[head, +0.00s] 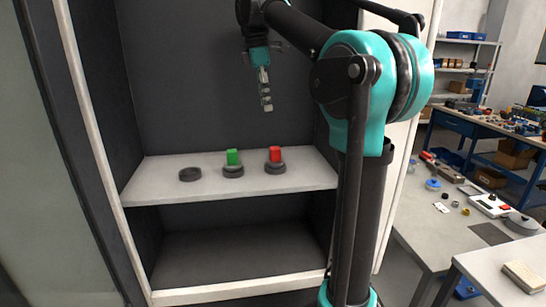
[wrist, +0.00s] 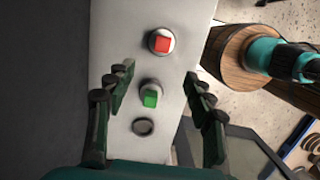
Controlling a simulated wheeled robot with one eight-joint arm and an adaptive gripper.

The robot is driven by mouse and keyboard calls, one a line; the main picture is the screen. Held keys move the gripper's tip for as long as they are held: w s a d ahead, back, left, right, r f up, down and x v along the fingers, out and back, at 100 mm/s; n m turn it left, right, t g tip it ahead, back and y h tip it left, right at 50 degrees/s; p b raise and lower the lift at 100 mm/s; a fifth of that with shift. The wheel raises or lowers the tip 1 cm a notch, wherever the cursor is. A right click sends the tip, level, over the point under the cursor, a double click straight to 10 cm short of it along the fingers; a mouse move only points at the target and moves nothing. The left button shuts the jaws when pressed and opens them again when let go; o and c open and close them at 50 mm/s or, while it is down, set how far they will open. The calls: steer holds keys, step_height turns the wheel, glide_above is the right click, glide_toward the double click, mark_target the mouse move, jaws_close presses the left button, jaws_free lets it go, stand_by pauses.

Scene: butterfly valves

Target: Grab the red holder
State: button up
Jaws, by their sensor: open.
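The red holder (head: 275,154) is a small red block on a dark round base, at the right of the row on the light grey shelf (head: 155,191). In the wrist view the red holder (wrist: 162,43) is near the top, beyond the fingertips. My gripper (head: 266,103) hangs pointing down above the shelf, apart from the red holder. The red holder is fully visible in both views.
A green block (head: 233,157) on a similar dark base stands just left of the red holder. A bare dark round base (head: 190,174) is farther left. Cabinet walls (head: 100,90) bound the shelf. The space above it is otherwise free.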

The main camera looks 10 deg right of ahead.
glide_toward(275, 148)
steer(key=f, duration=0.5)
steer(key=shift+w+d, duration=0.3)
steer(key=shift+w, duration=0.1)
steer(key=shift+s+d+f, duration=0.1)
steer(key=shift+d+f, duration=0.1)
steer(key=shift+f, duration=0.8)
steer(key=shift+s+d+f, duration=0.1)
steer(key=shift+d+f, duration=0.05)
steer(key=shift+f, duration=0.8)
steer(key=shift+s+d+f, duration=0.1)
steer(key=shift+d+f, duration=0.1)
steer(key=shift+f, duration=0.8)
jaws_close()
